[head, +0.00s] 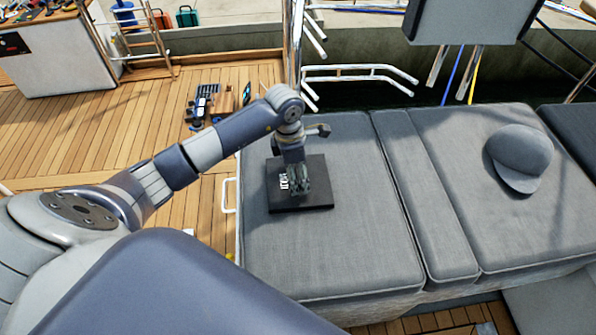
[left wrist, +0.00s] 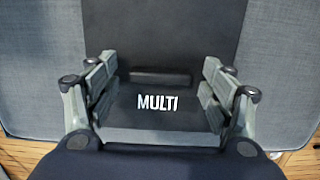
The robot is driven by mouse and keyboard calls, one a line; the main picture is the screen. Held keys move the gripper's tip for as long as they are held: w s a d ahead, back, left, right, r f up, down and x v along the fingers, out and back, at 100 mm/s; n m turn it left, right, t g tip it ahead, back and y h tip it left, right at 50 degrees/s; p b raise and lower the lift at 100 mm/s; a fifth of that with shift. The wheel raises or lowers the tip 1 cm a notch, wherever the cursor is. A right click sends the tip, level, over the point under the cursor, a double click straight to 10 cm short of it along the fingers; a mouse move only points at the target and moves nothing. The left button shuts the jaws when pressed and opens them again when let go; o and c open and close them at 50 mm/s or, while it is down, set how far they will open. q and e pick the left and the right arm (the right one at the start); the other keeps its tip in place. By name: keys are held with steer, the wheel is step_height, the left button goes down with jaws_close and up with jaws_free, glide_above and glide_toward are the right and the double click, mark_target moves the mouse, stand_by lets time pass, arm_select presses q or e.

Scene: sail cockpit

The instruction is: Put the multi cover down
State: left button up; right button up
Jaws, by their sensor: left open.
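The multi cover (head: 318,203) is a flat black panel with white lettering, lying on the grey seat cushion (head: 350,250) in the head view. In the left wrist view the cover (left wrist: 190,45) shows the word MULTI and a raised dark bar (left wrist: 160,77) above it. My left gripper (head: 297,192) is over the cover, pointing down. In the left wrist view its open fingers (left wrist: 157,92) stand on either side of the bar and lettering, with a gap to the bar on each side. I cannot tell whether the fingertips touch the cover. My right gripper is not in view.
A grey cap (head: 519,158) lies on the cushion at the right. Small dark items (head: 205,105) lie on the wooden deck (head: 60,140) beyond my arm. A metal post (head: 292,45) and rails (head: 360,74) stand behind the cushion. The cushion around the cover is clear.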

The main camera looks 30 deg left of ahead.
arm_select(q)
steer(key=shift+r, duration=0.2)
step_height(320, 180, up, 12)
steer(key=a+b, duration=0.1)
steer(key=shift+s, duration=0.45)
steer(key=shift+a, duration=0.1)
